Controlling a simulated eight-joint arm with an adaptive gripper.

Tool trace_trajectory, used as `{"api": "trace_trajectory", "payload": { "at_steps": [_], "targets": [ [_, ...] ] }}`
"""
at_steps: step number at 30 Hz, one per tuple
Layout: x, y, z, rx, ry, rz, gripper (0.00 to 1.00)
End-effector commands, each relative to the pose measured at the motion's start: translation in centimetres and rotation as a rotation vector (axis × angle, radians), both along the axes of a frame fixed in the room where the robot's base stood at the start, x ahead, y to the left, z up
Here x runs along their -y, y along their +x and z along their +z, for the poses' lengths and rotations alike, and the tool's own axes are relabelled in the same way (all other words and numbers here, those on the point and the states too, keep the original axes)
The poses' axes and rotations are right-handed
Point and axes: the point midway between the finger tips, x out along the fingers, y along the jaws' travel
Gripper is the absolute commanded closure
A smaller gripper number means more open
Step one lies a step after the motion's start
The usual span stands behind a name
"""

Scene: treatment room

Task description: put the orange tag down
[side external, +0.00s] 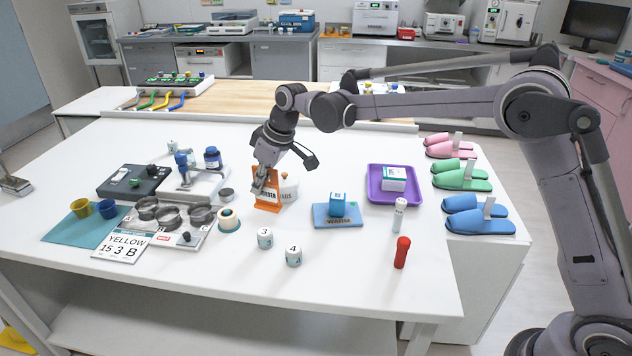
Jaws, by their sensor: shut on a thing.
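The orange tag (268,203) stands upright near the middle of the white table, with dark lettering partly covered by my gripper. My gripper (262,186) points down and is shut on the tag's upper left part. The tag's lower edge is at or very near the table top; I cannot tell whether it touches.
White cups marked 3 (265,238) and 4 (293,255) stand in front. A blue WARM mat (322,219) with a box and a purple tray (373,198) lie right. A tape roll (229,217) and metal rings (172,217) lie left.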

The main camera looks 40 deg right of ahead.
Motion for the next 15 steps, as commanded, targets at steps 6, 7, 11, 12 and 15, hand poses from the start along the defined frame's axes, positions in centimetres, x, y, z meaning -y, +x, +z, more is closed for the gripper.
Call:
{"api": "trace_trajectory", "payload": {
  "at_steps": [6,7,11,12,15],
  "targets": [
    [4.2,0.3,0.6,-0.004,-0.005,0.035,1.00],
    [5.1,0.3,0.6,-0.006,-0.007,0.049,1.00],
    [9.2,0.4,0.7,-0.007,-0.008,0.114,1.00],
    [10.3,0.4,0.7,-0.006,-0.007,0.133,1.00],
    [12.5,0.3,0.8,-0.002,-0.006,0.175,1.00]
  ]
}}
